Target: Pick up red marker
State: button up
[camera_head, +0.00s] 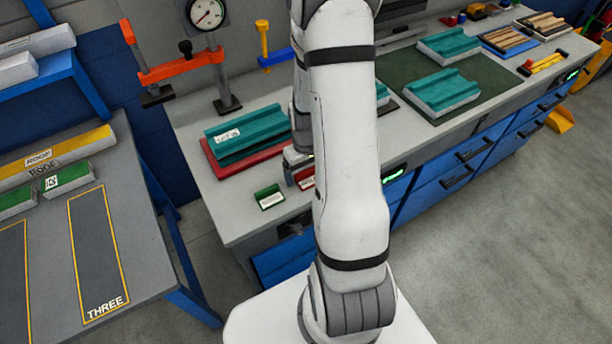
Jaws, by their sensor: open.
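The red marker (306,183) is a small red block with a white label. It is on the grey workbench near its front edge, partly hidden behind my arm. A matching green marker (269,197) with a white label stands to its left. My gripper (291,171) points down just above and beside the red marker, mostly hidden by my arm. It is open. Its fingertips are too small and covered to tell whether they touch or straddle the red marker.
A teal panel (245,136) lies on a red tray (213,166) behind the markers. More teal panels (440,90) rest on a dark green mat (398,67) to the right. A gauge stand (208,14) and orange clamp (180,67) stand at the back left. A grey table (146,258) is at left.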

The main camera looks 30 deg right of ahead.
jog(key=shift+c, duration=0.4)
jog(key=c, duration=1)
jog(key=shift+r, duration=0.1)
